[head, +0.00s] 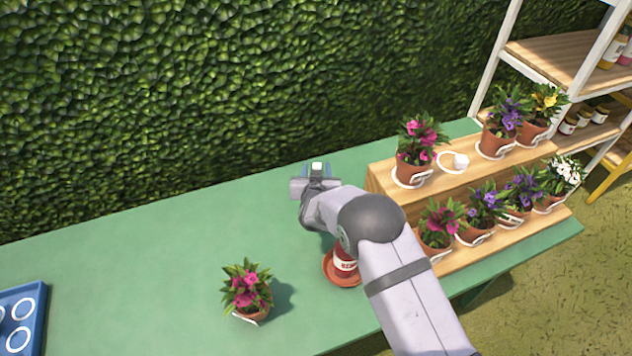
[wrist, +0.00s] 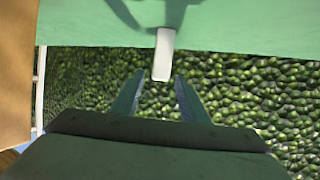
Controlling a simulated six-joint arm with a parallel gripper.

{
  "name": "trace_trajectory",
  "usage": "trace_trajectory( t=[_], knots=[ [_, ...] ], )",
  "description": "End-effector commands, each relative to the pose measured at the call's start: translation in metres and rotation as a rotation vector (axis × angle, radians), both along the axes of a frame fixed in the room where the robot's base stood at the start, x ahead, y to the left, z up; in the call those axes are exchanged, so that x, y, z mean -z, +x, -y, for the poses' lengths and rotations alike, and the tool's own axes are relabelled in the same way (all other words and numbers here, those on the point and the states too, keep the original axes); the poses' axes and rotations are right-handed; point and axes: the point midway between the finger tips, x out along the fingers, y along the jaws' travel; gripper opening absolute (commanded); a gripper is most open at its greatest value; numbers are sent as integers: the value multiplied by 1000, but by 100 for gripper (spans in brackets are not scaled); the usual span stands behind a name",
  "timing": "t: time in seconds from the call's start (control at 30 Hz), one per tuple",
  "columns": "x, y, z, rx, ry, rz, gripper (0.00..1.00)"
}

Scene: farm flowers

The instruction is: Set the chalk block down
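The chalk block is a small white block (head: 317,167) near the table's back edge in the head view. In the wrist view the white block (wrist: 162,55) overlaps the table edge, with hedge behind its lower part. My gripper (head: 318,171) is at the block, and its two fingers (wrist: 159,80) are apart in the wrist view. The block lies between or just beyond the fingertips, with a gap visible on both sides. I cannot tell exactly how the block's underside meets the table.
The green table (head: 150,260) is largely clear on the left. A potted pink flower (head: 246,288) stands in front, and a red can (head: 344,262) on a saucer stands beside my arm. A wooden stepped stand (head: 380,183) with several potted flowers is at right. A blue tray (head: 38,296) is at far left.

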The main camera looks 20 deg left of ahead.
Motion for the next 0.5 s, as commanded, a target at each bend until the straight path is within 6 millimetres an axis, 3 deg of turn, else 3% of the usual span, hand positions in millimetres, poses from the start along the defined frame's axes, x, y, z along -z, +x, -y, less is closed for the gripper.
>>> trace_trajectory(
  t=[0.5],
  knots=[
    [-26, -60, 24, -3, 1, 0, 40]
  ],
)
